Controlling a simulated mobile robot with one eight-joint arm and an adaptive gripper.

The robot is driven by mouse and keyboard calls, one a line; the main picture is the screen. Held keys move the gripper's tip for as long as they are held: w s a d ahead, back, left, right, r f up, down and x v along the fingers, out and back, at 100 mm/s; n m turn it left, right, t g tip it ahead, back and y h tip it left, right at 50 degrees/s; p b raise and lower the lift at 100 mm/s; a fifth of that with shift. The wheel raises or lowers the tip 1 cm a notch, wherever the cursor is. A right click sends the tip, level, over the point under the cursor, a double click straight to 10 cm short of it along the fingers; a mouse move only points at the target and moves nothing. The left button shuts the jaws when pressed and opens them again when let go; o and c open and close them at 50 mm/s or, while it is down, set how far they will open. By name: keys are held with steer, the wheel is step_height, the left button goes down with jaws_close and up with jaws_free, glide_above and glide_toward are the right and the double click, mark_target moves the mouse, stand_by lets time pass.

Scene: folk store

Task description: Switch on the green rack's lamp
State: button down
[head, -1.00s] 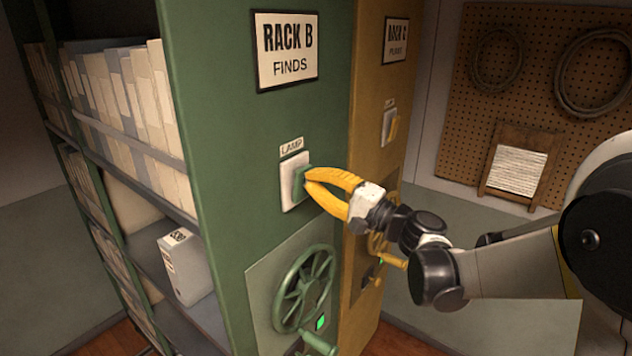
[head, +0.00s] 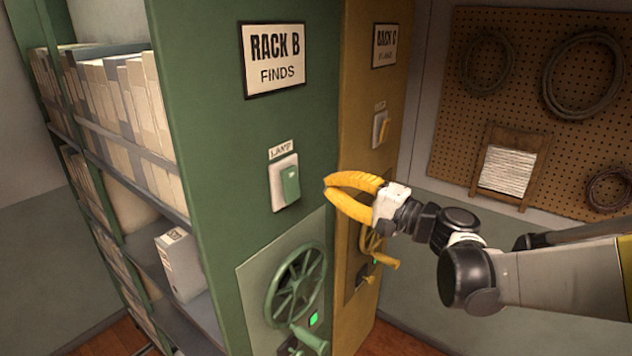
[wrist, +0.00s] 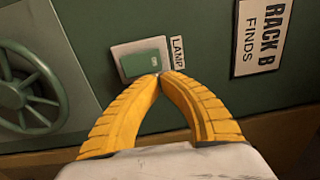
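The green rack (head: 215,120) carries the sign RACK B FINDS. Under a LAMP label (head: 281,149) is a pale switch plate with a green rocker (head: 290,184); the rocker's lower part stands out from the plate. In the wrist view the rocker (wrist: 140,64) bears a small mark, seemingly "ON", near its label end. My gripper (head: 327,189) is shut and empty, its yellow fingertips together. It is to the right of the switch, apart from it in the head view. In the wrist view the tips (wrist: 161,74) overlap the plate's edge.
A green handwheel (head: 297,285) with a handle and a lit green indicator (head: 313,319) is below the switch. The ochre rack (head: 360,110) with its own switch (head: 380,130) stands close behind my gripper. Filled shelves (head: 125,100) are at left.

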steer(key=v, duration=0.4)
steer(key=shift+s+d+r, duration=0.15)
steer(key=shift+d+r, duration=0.1)
steer(key=shift+r, duration=0.1)
